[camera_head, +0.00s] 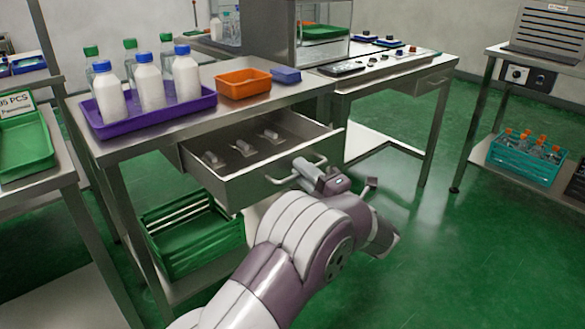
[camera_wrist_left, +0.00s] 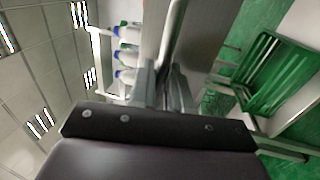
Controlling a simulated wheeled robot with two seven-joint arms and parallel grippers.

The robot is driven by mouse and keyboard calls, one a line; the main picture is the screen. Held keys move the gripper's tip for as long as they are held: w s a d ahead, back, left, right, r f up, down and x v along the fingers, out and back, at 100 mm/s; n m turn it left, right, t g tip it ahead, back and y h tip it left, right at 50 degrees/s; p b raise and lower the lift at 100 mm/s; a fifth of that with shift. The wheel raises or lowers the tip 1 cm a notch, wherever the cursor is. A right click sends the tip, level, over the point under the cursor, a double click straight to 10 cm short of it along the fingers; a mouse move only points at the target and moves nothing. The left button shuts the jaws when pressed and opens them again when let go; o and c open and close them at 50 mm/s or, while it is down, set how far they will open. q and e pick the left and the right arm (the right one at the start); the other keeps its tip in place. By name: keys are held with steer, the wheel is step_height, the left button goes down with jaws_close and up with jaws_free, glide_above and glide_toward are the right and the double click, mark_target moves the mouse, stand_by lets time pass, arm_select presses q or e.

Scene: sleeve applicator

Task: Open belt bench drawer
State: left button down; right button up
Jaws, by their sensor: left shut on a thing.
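The belt bench drawer (camera_head: 262,180) is pulled out from under the steel bench top, and several small pale items (camera_head: 243,146) lie inside it. Its bar handle (camera_head: 283,180) runs along the drawer front. My left gripper (camera_head: 308,172) is at the right part of the handle, shut on it. My right gripper is in neither view.
On the bench top stand a purple tray (camera_head: 150,122) with several bottles, an orange bin (camera_head: 243,84) and a blue box (camera_head: 286,75). A green crate (camera_head: 190,237) sits on the lower shelf. Green floor (camera_head: 450,260) is free to the right.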

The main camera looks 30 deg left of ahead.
arm_select(q)
steer(key=shift+v, duration=1)
steer(key=shift+r, duration=0.15)
steer(key=c, duration=1.3)
jaws_free()
steer(key=shift+d, duration=0.1)
steer(key=p+v, duration=0.2)
steer(key=v, duration=1)
steer(key=shift+s+d+p, duration=0.15)
steer(key=shift+d+p, duration=0.05)
steer(key=shift+p, duration=0.1)
